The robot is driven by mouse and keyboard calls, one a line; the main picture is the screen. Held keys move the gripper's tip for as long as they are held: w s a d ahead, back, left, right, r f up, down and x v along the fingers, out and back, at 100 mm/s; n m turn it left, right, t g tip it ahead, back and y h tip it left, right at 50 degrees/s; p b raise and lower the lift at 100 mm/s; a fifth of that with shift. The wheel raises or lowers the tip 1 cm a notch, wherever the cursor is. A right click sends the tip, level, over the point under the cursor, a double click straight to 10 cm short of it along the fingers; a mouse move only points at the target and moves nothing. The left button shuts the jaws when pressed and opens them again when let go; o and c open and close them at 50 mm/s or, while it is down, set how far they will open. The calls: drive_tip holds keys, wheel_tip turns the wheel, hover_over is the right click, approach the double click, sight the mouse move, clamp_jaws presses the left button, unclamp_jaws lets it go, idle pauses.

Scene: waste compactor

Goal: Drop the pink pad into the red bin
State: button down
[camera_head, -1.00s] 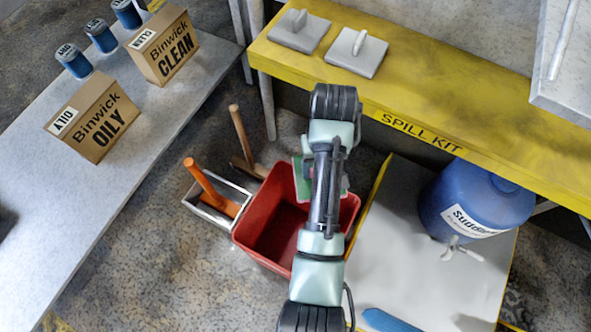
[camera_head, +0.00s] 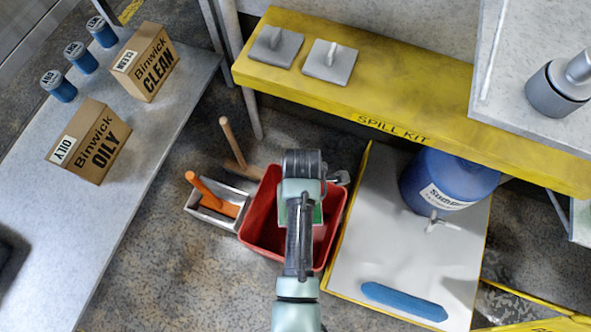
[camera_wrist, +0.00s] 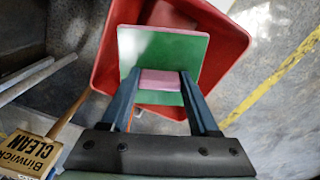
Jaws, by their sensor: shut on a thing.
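My gripper (camera_wrist: 160,82) is shut on the pink block-like grip (camera_wrist: 160,78) of the pad. A flat square green plate (camera_wrist: 140,48) joins this grip, so the pad shows both pink and green. The red bin (camera_wrist: 225,42) lies beyond and below the plate in the wrist view. In the head view the red bin (camera_head: 257,216) stands on the floor, and my arm reaches over it. A bit of the green plate (camera_head: 318,213) shows beside my arm above the bin opening. My arm hides the fingers and much of the bin's inside there.
A grey dustpan (camera_head: 222,212) with an orange-handled tool stands left of the bin. A pale platform (camera_head: 380,255) with a blue drum (camera_head: 445,180) and a blue roll (camera_head: 404,300) is at right. A yellow shelf (camera_head: 400,100) with two grey pads runs behind.

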drive_tip(key=shift+f+b, duration=2.8)
drive_tip(key=shift+c, duration=0.3)
unclamp_jaws()
wheel_tip(320, 180, up, 13)
drive_tip(key=p, duration=0.6)
